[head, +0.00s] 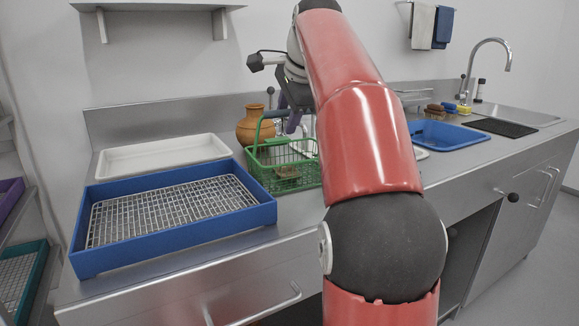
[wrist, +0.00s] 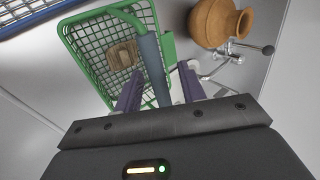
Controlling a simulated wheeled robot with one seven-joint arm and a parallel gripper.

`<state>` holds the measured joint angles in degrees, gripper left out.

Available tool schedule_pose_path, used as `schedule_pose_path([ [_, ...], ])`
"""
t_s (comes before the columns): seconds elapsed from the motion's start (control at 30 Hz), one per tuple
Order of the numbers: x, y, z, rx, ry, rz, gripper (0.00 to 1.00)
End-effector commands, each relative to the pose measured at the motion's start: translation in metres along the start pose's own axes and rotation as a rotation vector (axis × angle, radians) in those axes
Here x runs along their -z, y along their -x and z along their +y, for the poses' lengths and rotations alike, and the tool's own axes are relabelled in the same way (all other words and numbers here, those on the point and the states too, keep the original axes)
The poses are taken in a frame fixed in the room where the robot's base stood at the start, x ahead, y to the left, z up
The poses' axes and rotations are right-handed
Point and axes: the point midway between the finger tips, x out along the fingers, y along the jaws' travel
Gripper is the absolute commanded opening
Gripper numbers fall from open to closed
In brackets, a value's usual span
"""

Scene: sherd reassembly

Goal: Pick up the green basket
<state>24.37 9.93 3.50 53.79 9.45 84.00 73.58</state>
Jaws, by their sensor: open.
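The green basket (head: 270,172) stands on the steel counter, partly hidden behind my red arm in the head view. It has mesh sides and a raised handle, and a brown piece (wrist: 123,56) lies inside it. In the wrist view the basket (wrist: 83,30) is below my gripper. My gripper (wrist: 158,75) is open, its two purple fingers spread on either side of the basket's blue-grey handle grip (wrist: 151,60). I cannot tell whether the fingers touch the grip.
A blue tray with a wire rack (head: 170,245) is left of the basket. A white tray (head: 160,157) lies behind it. A clay jug (head: 254,126) stands close behind the basket. A blue basin (head: 450,135) and a sink tap (head: 490,45) are at the right.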

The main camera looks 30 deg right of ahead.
Motion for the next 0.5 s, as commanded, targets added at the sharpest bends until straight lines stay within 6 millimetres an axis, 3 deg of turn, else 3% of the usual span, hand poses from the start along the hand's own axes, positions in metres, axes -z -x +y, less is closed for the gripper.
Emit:
schedule_pose_path([
  [0.1, 0.0002, -0.0170, 0.0015, -0.001, -0.001, 0.001, 0.40],
  [0.33, 0.0002, -0.0183, 0.0005, 0.000, 0.000, 0.001, 0.40],
  [0.5, 0.0001, -0.0181, 0.0005, 0.000, 0.000, 0.001, 0.19],
])
